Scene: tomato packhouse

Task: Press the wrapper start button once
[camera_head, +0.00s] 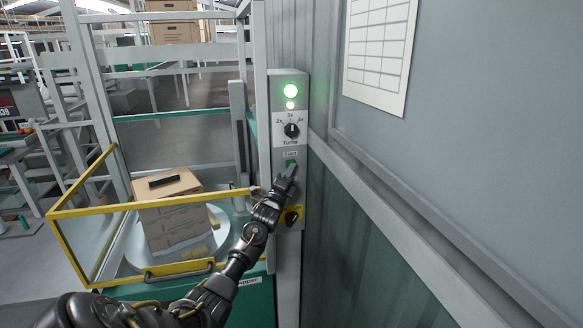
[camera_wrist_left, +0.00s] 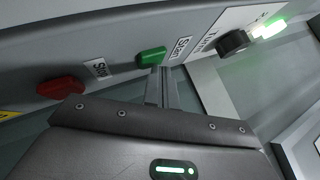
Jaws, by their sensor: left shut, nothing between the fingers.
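The wrapper's control panel (camera_head: 277,183) is a narrow grey box on a post. Its green start button (camera_head: 291,163) sits under the label "Start", and it also shows in the left wrist view (camera_wrist_left: 151,57). My left gripper (camera_head: 289,172) is shut and empty, with its fingertips at the lower edge of the start button. In the left wrist view the shut fingers (camera_wrist_left: 160,72) reach up to the button; I cannot tell whether they touch it. A red stop button (camera_wrist_left: 60,88) lies to the left in that view. My right gripper is not in view.
Above the start button are a turns knob (camera_head: 291,130) and a lit green lamp (camera_head: 290,91). A yellow-framed guard (camera_head: 150,200) stands before stacked cartons (camera_head: 172,218) on the round turntable (camera_head: 134,247). A grey wall (camera_head: 480,130) closes off the right side.

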